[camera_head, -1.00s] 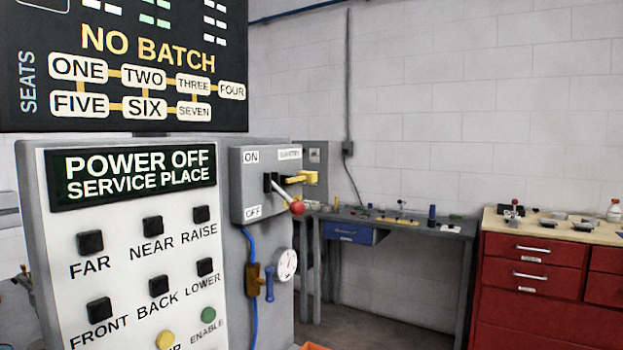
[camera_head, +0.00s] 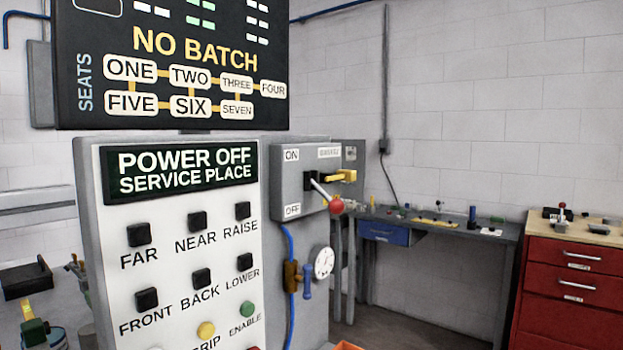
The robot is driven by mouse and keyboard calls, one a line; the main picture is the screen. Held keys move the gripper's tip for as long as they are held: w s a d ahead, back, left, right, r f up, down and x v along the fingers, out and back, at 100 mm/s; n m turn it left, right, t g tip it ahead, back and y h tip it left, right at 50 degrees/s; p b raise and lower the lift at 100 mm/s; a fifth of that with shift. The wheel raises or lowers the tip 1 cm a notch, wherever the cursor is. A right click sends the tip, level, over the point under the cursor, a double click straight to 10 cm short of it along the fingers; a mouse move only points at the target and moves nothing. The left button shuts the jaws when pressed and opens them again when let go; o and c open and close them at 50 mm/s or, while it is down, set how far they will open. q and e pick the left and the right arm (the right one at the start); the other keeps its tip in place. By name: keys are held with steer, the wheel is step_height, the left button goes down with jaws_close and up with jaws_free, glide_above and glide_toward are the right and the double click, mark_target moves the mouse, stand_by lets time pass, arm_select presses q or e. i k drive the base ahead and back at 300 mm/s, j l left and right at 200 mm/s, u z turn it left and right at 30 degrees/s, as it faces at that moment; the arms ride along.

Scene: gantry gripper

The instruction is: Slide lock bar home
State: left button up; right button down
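A yellow bar (camera_head: 342,176), which may be the lock bar, sticks out to the right of the grey switch box (camera_head: 290,180) on the side of the control cabinet. In front of it is a lever with a red knob (camera_head: 336,206), slanting down and to the right between the ON and OFF labels. Whether the yellow bar is fully seated cannot be told at this size. Neither of my grippers is in view.
The control panel (camera_head: 125,277) reads POWER OFF, SERVICE PLACE and has several black buttons. A dark NO BATCH board (camera_head: 110,40) stands above it. A gauge (camera_head: 323,262) and a blue-handled valve (camera_head: 307,281) sit below the box. A workbench (camera_head: 470,229) and red drawers (camera_head: 570,310) stand right.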

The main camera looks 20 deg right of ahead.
mark_target(349, 177)
steer(key=l+u, duration=0.45)
steer(key=l, duration=0.75)
steer(key=l+u, duration=0.35)
steer(key=l, duration=0.7)
steer(key=l+u, duration=0.35)
steer(key=l, duration=0.7)
